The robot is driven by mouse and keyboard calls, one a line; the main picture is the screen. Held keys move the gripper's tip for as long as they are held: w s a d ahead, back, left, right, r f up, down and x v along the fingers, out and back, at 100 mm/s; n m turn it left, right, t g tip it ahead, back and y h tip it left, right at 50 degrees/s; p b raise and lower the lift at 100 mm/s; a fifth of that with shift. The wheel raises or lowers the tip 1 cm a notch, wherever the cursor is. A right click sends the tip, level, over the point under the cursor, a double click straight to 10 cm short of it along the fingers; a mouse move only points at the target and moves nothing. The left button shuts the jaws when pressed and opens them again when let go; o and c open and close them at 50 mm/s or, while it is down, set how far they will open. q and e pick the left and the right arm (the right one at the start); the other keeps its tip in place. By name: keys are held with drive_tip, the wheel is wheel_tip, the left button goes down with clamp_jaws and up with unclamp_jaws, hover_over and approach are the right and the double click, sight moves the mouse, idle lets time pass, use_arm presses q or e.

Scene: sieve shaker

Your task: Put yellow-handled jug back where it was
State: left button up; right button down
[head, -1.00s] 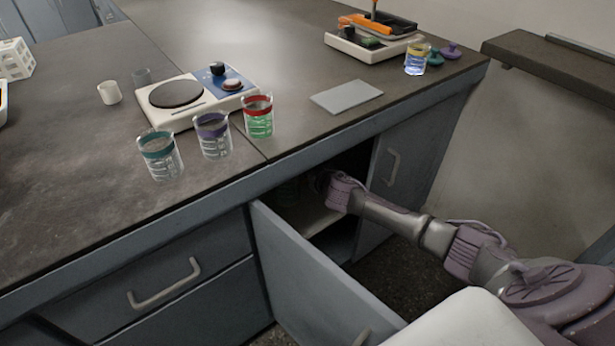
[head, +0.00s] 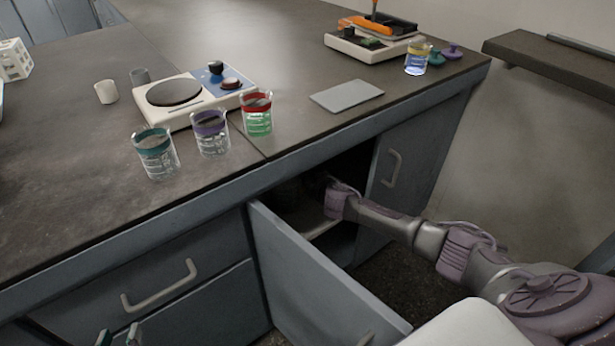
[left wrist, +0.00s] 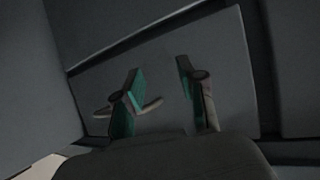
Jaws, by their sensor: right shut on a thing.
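My right gripper (head: 326,184) is inside the open, dark cupboard under the bench, with the forearm reaching in past the door. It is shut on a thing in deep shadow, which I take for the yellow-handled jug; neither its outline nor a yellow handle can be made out. My left gripper (head: 119,338) shows at the bottom left, in front of the drawers. In the left wrist view its green-padded fingers (left wrist: 160,75) are apart, with nothing between them, facing a grey front panel.
The cupboard door (head: 315,280) stands open left of my right arm. On the bench are teal (head: 156,155), purple (head: 210,135) and red (head: 257,115) banded beakers, a hotplate (head: 165,115), a grey plate (head: 346,95) and a yellow-banded beaker (head: 416,60).

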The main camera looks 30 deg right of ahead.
use_arm(q)
drive_tip(key=shift+w+d+r, duration=0.1)
drive_tip(key=shift+w+r, duration=0.05)
drive_tip(key=shift+r, duration=0.05)
use_arm(e)
drive_tip(key=c, duration=1.2)
unclamp_jaws()
drive_tip(key=shift+f, duration=0.1)
use_arm(q)
drive_tip(key=shift+r+t, duration=0.1)
drive_tip(key=shift+t, duration=0.2)
drive_tip(key=s+a+f+g+y+p, duration=0.1)
drive_tip(key=s+a+f+g+p, duration=0.1)
drive_tip(key=s+f+g, duration=0.2)
drive_tip(key=s+a+f+g+y+p, duration=0.1)
drive_tip(key=s+a+f+g, duration=0.2)
drive_tip(key=s, duration=0.6)
drive_tip(key=f+g, duration=0.1)
drive_tip(key=g, duration=0.1)
drive_tip(key=shift+s+g+p, duration=0.3)
drive_tip(key=shift+s+p, duration=0.05)
use_arm(e)
drive_tip(key=v, duration=1.2)
drive_tip(key=shift+r, duration=0.25)
